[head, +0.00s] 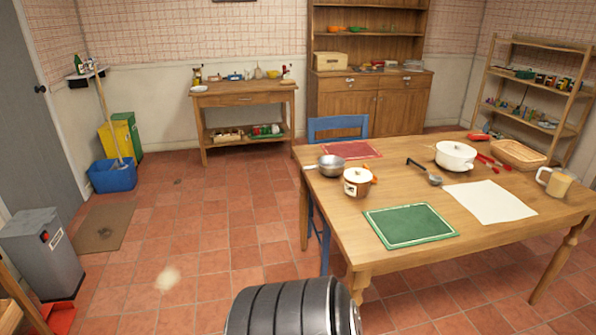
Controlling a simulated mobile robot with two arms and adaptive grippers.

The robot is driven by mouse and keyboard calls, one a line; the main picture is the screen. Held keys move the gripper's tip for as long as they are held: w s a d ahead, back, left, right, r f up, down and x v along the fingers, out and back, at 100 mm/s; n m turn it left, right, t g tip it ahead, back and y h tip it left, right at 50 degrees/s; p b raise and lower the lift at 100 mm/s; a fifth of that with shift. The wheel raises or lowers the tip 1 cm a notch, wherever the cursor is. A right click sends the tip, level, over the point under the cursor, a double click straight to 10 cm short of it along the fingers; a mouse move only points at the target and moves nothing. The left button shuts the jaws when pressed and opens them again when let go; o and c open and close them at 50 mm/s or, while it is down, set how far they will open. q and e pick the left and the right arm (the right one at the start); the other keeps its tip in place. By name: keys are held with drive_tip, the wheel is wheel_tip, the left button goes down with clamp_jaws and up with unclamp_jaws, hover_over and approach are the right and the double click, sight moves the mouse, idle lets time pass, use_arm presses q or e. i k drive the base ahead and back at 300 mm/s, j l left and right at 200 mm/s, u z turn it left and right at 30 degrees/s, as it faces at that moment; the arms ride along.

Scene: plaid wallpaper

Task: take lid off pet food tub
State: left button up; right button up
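A grey upright bin-like tub (45,258) stands on the tiled floor at the far left of the head view. Its flat grey lid (28,224) is on top and looks closed. A small dark and red mark is on its front. I see no readable label, so I cannot tell for sure that it is the pet food tub. Neither of my grippers is in view. A dark ribbed part at the bottom centre is my own body.
A red tray-like item (60,318) lies on the floor beside the tub. A brown mat (103,226) and blue bucket (112,176) are farther back. A laden wooden table (330,213) and blue chair (338,125) stand right. The middle floor is mostly clear.

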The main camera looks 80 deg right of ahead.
sight(358, 175)
drive_tip(key=z, duration=3.5)
drive_tip(key=i+j+z, duration=0.25)
drive_tip(key=z, duration=0.25)
drive_tip(key=i+j+z, duration=0.1)
drive_tip(key=j+z, duration=0.35)
